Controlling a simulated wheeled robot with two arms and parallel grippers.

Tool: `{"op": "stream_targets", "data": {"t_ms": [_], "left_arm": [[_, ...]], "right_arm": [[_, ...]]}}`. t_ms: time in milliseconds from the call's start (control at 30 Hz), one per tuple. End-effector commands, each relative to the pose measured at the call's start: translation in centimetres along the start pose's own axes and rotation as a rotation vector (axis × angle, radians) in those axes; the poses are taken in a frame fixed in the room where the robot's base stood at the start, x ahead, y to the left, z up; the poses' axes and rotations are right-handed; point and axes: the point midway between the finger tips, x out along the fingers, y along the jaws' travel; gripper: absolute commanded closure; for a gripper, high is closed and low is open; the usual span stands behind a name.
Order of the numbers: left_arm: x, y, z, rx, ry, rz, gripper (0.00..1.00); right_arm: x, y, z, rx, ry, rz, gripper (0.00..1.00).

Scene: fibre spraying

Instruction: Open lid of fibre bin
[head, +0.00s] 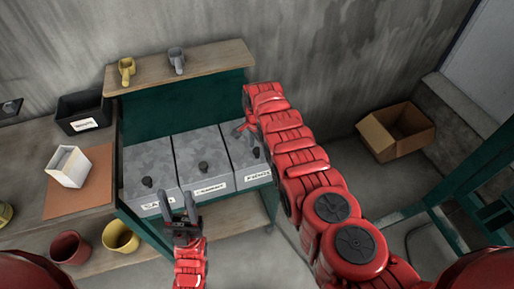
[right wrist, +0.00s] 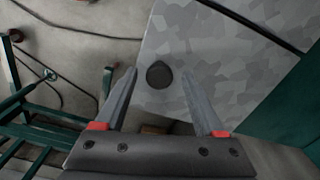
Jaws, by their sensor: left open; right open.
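The fibre bin (head: 244,166) is the rightmost of three grey bins, with a small front label that seems to read fibres. Its lid (right wrist: 205,55) is mottled grey and closed, with a round dark knob (head: 256,152). In the right wrist view the knob (right wrist: 160,74) appears between the fingertips. My right gripper (right wrist: 167,95) is open over the lid; contact with the knob cannot be told. In the head view my right arm hides the lid's right part. My left gripper (head: 179,204) is open and empty, in front of the left and middle bins.
The middle bin (head: 200,157) and left bin (head: 147,170) have closed lids with dark knobs. A shelf (head: 205,62) above holds a yellow scoop (head: 126,70) and a grey scoop (head: 177,60). A cardboard box (head: 396,132) lies on the floor to the right. A green frame (head: 440,190) stands at right.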

Motion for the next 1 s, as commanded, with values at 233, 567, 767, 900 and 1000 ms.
{"op": "stream_targets", "data": {"t_ms": [233,567,767,900,1000], "left_arm": [[0.02,0.0,-0.01,0.0,0.0,0.0,0.5],[0.02,0.0,-0.01,0.0,0.0,0.0,0.5],[0.03,0.0,-0.01,0.0,0.0,0.0,0.5],[0.02,0.0,0.0,0.0,0.0,0.0,0.5],[0.03,0.0,-0.01,0.0,0.0,0.0,0.5]], "right_arm": [[0.0,0.04,0.0,0.0,0.0,0.001,0.51],[0.01,0.06,0.02,0.0,-0.001,0.002,1.0],[0.01,0.07,0.02,0.0,-0.001,0.002,1.0],[0.02,0.08,0.03,0.0,-0.001,0.003,1.0],[0.02,0.08,0.03,0.0,-0.001,0.003,1.0]]}}
